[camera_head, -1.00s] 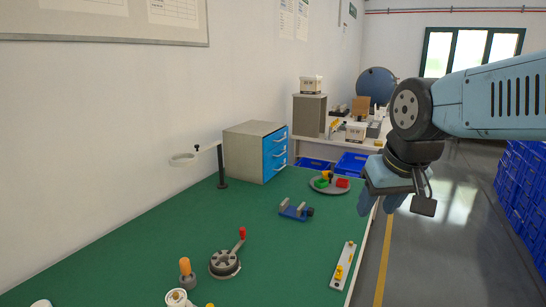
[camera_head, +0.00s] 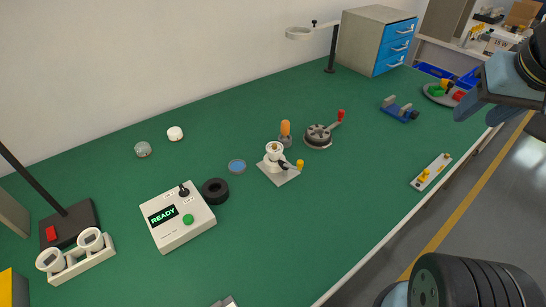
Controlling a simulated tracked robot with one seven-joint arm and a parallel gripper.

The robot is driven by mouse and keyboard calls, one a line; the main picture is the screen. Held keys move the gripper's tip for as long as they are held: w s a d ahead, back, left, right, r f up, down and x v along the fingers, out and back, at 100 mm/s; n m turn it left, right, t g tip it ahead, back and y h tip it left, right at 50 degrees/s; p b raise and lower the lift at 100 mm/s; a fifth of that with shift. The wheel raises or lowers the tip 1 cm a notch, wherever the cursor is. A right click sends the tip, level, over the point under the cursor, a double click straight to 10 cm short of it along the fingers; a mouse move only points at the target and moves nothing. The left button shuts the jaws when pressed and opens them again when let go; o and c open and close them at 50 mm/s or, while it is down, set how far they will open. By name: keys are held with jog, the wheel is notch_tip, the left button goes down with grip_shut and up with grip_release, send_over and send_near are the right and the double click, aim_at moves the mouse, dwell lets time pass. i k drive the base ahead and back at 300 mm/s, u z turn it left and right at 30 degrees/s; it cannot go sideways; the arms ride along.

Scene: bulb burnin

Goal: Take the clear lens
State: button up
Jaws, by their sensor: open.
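A small greyish, see-through disc (camera_head: 143,149), which looks like the clear lens, lies on the green bench at the left. A white disc (camera_head: 175,133) lies just right of it, and a blue disc (camera_head: 237,166) lies farther right, nearer the middle. My gripper (camera_head: 484,110) shows only in part at the right edge, with its blue fingers open. It is far to the right of the discs and nothing shows between the fingers.
A control box reading READY (camera_head: 177,216), a black ring (camera_head: 215,191) and a bulb-socket fixture (camera_head: 277,163) stand mid-bench. A rack of white cups (camera_head: 76,257) and a lamp stand base (camera_head: 68,223) are left. A ring-topped stand (camera_head: 331,52) is behind. Green bench lies clear around the discs.

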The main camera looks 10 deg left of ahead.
aim_at(142, 149)
jog(key=u, duration=1)
